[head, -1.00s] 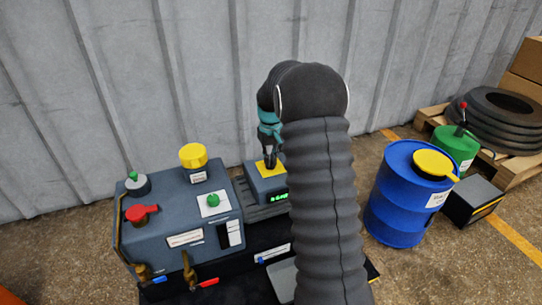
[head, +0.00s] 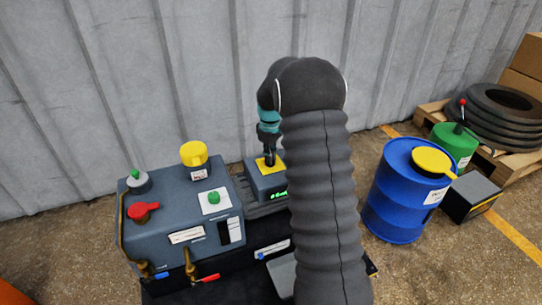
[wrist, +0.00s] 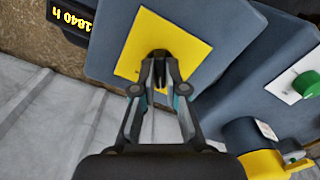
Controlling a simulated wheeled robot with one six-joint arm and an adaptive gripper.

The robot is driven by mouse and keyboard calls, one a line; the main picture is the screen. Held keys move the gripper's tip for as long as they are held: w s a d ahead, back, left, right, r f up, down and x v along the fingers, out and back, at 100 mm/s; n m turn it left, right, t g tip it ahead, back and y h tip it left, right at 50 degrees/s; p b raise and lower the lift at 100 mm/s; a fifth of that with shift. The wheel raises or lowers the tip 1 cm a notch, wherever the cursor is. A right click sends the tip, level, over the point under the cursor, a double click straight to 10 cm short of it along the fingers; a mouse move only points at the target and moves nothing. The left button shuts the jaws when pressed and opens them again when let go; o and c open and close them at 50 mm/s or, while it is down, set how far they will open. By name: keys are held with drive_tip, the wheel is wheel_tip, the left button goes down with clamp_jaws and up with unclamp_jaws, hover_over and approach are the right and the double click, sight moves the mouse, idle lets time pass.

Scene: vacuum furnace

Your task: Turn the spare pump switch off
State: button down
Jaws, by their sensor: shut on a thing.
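A small dark box with a yellow plate (head: 262,163) stands at the back, right of the main grey-blue cabinet. A black switch (wrist: 159,54) stands out from the yellow plate (wrist: 185,45) in the wrist view. My gripper (wrist: 160,64) has its fingertips closed on this switch, and they hide much of it. In the head view my gripper (head: 269,158) points down onto the plate, partly behind my arm. I see no readable name at the switch, and which way it is turned cannot be told.
The cabinet (head: 165,222) carries a yellow knob (head: 194,153), a red handle (head: 142,211), a green button (head: 214,197) and brass valves low in front. A blue drum (head: 395,205), a green can (head: 455,143) and tyres (head: 500,110) stand right. A corrugated wall (head: 200,70) is close behind.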

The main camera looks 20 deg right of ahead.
drive_tip(key=c, duration=1.2)
unclamp_jaws()
wheel_tip(320, 180, up, 12)
drive_tip(key=shift+r, duration=0.1)
